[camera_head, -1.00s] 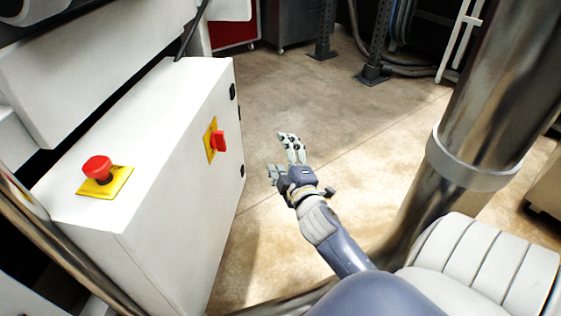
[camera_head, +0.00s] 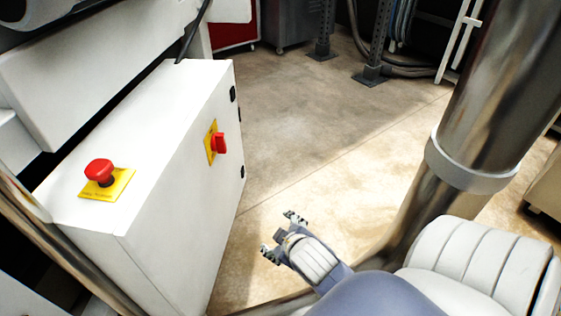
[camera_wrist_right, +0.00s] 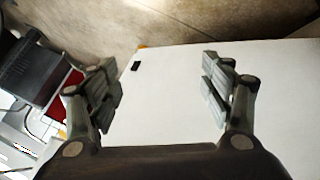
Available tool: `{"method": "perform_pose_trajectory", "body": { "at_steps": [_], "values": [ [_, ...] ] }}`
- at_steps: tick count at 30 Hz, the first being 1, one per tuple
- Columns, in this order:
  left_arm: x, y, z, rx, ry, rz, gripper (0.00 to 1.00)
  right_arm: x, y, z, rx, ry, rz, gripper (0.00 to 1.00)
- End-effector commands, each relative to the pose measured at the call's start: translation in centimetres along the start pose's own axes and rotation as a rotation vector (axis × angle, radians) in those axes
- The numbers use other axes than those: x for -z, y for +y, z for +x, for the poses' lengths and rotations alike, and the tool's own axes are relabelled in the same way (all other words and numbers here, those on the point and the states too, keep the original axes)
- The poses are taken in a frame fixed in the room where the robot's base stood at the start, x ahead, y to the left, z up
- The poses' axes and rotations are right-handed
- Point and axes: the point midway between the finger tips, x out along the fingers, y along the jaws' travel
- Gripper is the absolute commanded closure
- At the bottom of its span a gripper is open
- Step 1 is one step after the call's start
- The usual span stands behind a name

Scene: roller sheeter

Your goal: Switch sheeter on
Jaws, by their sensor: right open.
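The sheeter's white control cabinet (camera_head: 165,215) stands at the left in the head view. A red rotary switch (camera_head: 220,143) on a yellow plate (camera_head: 210,142) is on its side panel. A red mushroom button (camera_head: 100,171) on another yellow plate (camera_head: 120,184) is on its top. My right gripper (camera_head: 282,236) is open and empty, lower than the switch and to its right, apart from the cabinet. In the right wrist view the open fingers (camera_wrist_right: 162,75) have the white panel (camera_wrist_right: 165,115) between and beyond them. My left gripper is out of view.
A large metal column (camera_head: 470,120) rises at the right. Dark posts (camera_head: 372,70) and hoses stand at the back. The concrete floor (camera_head: 310,120) between cabinet and column is clear. A black hinge (camera_head: 242,171) sits on the cabinet's far edge.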

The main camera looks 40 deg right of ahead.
Motion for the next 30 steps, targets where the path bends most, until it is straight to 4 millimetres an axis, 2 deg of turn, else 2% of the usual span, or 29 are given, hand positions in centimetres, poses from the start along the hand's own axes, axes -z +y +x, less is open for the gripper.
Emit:
{"method": "perform_pose_trajectory", "body": {
  "at_steps": [9, 15, 21, 30],
  "values": [
    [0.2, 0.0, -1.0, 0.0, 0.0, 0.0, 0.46, -3.0, -5.1, -1.6, 0.155, -0.134, 0.088, 0.27],
    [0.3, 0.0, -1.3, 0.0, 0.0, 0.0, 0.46, -4.2, -7.0, -2.3, 0.212, -0.19, 0.119, 0.27],
    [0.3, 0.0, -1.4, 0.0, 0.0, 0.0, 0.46, -4.7, -7.8, -2.5, 0.233, -0.21, 0.128, 0.27],
    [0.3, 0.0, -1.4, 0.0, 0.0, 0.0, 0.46, -4.7, -7.8, -2.5, 0.232, -0.21, 0.129, 0.27]
  ]
}}
